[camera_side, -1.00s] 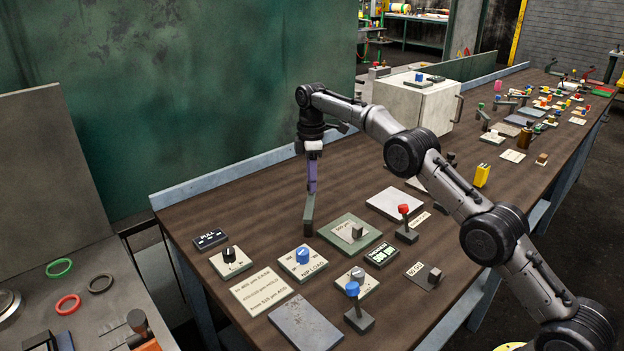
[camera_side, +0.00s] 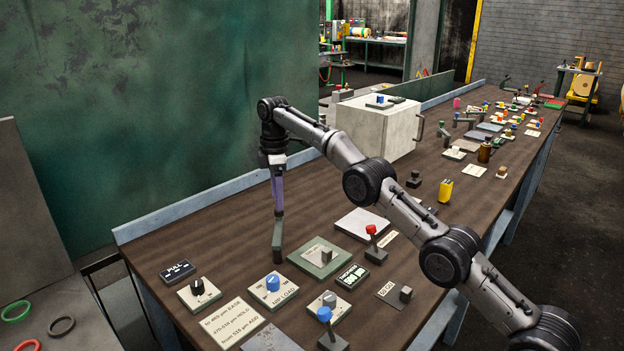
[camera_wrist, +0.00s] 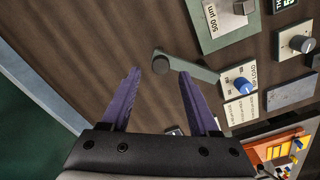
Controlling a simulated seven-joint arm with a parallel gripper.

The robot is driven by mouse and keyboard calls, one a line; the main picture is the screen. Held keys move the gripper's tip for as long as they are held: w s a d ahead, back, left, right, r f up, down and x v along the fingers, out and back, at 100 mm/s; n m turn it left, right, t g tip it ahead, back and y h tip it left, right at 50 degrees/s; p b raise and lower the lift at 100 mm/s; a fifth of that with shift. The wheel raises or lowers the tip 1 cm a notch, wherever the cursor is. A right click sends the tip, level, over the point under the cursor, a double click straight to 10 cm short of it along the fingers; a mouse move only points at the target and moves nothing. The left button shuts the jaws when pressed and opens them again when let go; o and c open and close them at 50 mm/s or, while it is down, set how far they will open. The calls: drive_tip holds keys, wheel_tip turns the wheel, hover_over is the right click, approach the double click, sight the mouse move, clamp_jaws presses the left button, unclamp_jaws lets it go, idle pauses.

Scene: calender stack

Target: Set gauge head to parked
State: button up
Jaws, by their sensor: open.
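I cannot tell for certain which part is the gauge head; no label naming it is readable. A grey-green swing arm (camera_side: 277,240) stands out on the bench below my gripper (camera_side: 278,203).
A blue NIP LOAD knob (camera_side: 273,283), a black knob (camera_side: 197,287) and a PULL display (camera_side: 178,270) are in front. A red-topped lever (camera_side: 371,232) and a small display (camera_side: 352,277) stand to the right. A white cabinet (camera_side: 370,128) is behind. Bare bench lies left of my gripper.

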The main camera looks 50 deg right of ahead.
drive_tip(key=shift+s+r, duration=0.7)
drive_tip(key=shift+r, duration=0.2)
drive_tip(key=s+a+r, duration=0.1)
drive_tip(key=s+r, duration=0.7)
drive_tip(key=s, duration=0.4)
drive_tip(key=shift+s, duration=0.3)
drive_tip(key=shift+r, duration=0.1)
